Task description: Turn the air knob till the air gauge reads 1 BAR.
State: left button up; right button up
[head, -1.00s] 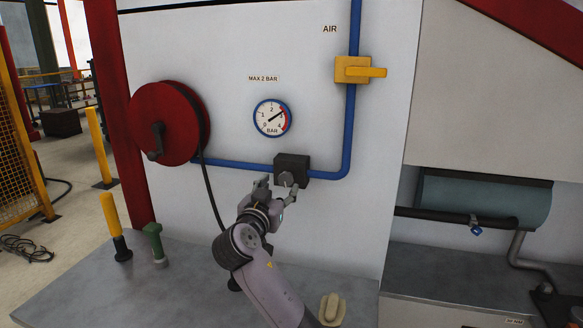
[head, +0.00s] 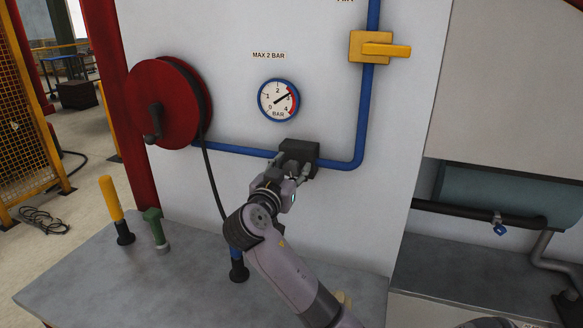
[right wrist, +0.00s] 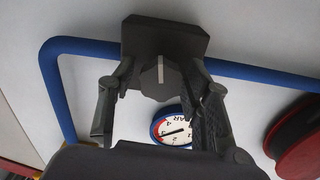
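The air gauge (head: 278,100) is a round white dial with a blue rim, marked 0 to 4 BAR with a red zone. Its needle points up and right, close to the 3. The air knob (right wrist: 160,80) is dark grey and projects from a black block (head: 309,152) on the blue pipe below the gauge. My right gripper (head: 292,171) is at the block. In the right wrist view its two fingers (right wrist: 161,72) stand apart on either side of the knob; I cannot see clear contact. My left gripper is not in view.
A yellow valve handle (head: 386,50) sits on the blue pipe at the upper right. A red hose reel (head: 172,105) is on the wall at left. A yellow post (head: 111,198) and a green post (head: 155,225) stand on the grey surface below.

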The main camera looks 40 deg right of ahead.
jog(key=c, duration=0.9)
jog(key=n+p, duration=0.1)
jog(key=n, duration=0.3)
jog(key=shift+r+p, duration=0.1)
jog(key=shift+p, duration=0.3)
jog(key=n+p, duration=0.2)
jog(key=n, duration=0.2)
jog(key=shift+w+n+p, duration=0.1)
jog(key=shift+n+p, duration=0.2)
jog(key=shift+p, duration=0.05)
jog(key=n+p, duration=0.4)
jog(key=n, duration=0.2)
jog(key=shift+p, duration=0.4)
jog(key=n+p, duration=0.2)
jog(key=n, duration=0.1)
jog(key=shift+n+p, duration=0.4)
jog(key=shift+a+f+n+p, duration=0.1)
jog(key=shift+f+n+p, duration=0.1)
jog(key=shift+n+p, duration=1)
jog(key=shift+n, duration=0.3)
